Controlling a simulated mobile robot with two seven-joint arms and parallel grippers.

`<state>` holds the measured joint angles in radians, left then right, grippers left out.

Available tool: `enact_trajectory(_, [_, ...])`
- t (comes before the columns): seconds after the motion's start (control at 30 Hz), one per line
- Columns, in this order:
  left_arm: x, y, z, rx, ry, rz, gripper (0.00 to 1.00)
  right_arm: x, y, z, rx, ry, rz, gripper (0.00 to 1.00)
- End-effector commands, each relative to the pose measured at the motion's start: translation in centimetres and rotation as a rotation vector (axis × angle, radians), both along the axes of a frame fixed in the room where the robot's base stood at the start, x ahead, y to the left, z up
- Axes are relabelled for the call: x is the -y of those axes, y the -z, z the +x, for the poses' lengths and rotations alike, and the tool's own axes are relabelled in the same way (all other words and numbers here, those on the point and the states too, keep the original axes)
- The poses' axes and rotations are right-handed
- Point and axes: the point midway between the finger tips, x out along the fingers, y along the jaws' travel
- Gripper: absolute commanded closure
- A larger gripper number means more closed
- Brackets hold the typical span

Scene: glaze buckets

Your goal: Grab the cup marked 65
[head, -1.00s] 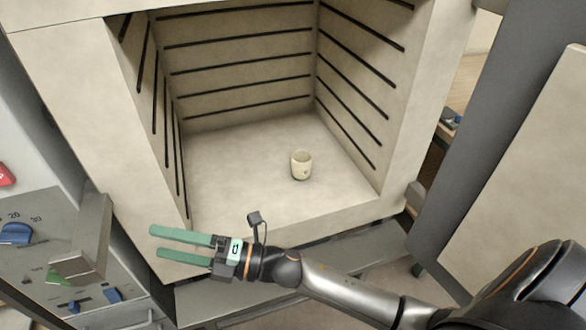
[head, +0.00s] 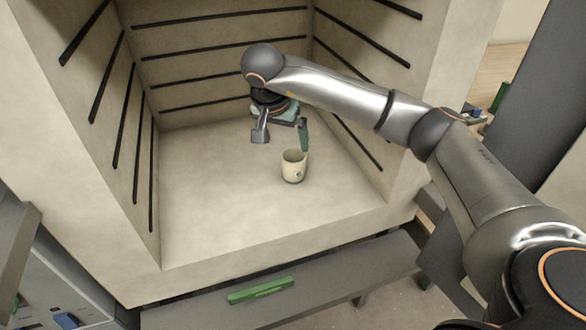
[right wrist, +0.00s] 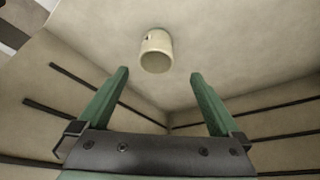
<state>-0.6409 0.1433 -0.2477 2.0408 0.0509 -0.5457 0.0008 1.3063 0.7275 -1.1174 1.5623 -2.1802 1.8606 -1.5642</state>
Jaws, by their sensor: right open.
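A small cream cup (head: 293,167) stands upright on the floor of the kiln chamber, right of the middle. It has a small dark mark low on its side, too small to read. In the right wrist view the cup (right wrist: 156,51) lies beyond the fingertips, roughly between their lines. My right gripper (right wrist: 160,75) is open and empty. In the head view the right gripper (head: 303,140) is inside the chamber, behind and above the cup, partly hidden by its own wrist. It appears apart from the cup. My left gripper is not in view.
The kiln chamber (head: 230,210) has side and back walls with dark grooves close around my right arm. Its floor is otherwise clear. A grey ledge (head: 210,312) with a green bar (head: 261,290) lies below the opening. A control panel (head: 60,300) is at lower left.

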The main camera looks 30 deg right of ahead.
Motion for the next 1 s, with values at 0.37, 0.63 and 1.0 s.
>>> enact_trajectory(0.37, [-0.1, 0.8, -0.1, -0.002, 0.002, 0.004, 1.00, 2.1, 5.6, 1.3, -0.001, 0.002, -0.007, 0.00])
enact_trajectory(0.63, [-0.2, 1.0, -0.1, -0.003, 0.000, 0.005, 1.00, 2.6, 7.3, 1.5, -0.002, 0.001, -0.006, 0.00])
enact_trajectory(1.0, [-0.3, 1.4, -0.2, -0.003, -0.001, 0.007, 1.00, 4.0, 11.2, 2.2, 0.000, 0.001, -0.005, 0.00])
